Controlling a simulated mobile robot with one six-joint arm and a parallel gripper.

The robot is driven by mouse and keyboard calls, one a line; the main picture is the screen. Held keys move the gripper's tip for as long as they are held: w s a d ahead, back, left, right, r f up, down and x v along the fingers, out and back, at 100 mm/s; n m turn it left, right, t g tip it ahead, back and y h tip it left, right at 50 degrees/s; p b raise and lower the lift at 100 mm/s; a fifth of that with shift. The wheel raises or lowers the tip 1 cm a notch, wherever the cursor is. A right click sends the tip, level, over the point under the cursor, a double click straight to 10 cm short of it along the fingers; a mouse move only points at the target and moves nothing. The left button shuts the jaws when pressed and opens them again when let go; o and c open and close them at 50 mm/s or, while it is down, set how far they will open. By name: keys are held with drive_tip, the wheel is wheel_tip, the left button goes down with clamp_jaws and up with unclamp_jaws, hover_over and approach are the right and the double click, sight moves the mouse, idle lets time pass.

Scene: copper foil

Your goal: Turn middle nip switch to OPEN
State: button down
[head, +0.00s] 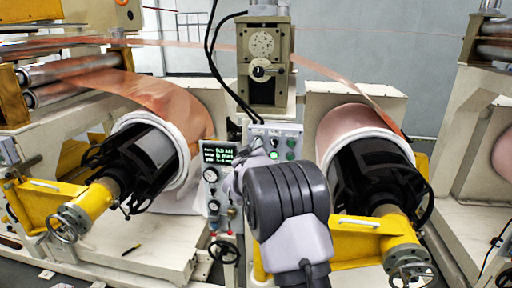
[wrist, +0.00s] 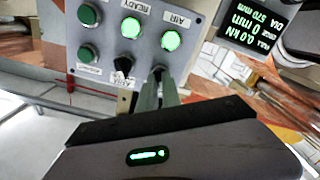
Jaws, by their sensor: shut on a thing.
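A grey control panel (wrist: 104,50) fills the upper left of the wrist view, upside down, with green round buttons and a lit lamp (wrist: 171,40). A black selector switch (wrist: 122,65) on it is free of my gripper. My gripper (wrist: 160,78) reaches the panel edge and is shut on a small dark switch knob beside that selector. The fingers mostly hide the knob, so its pointing direction and label cannot be read. In the head view the panel (head: 289,131) stands between two copper rolls, and my arm covers its lower left.
Copper rolls (head: 168,103) and (head: 350,119) and yellow arms with handwheels flank my arm. A machine head (head: 264,60) rises behind the panel.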

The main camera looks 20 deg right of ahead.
drive_tip(key=shift+f+b, duration=0.1)
drive_tip(key=shift+b, duration=0.25)
drive_tip(key=shift+m+b, duration=5.45)
drive_tip(key=shift+m, duration=0.65)
drive_tip(key=c, duration=1.5)
unclamp_jaws()
drive_tip(key=shift+c, duration=0.2)
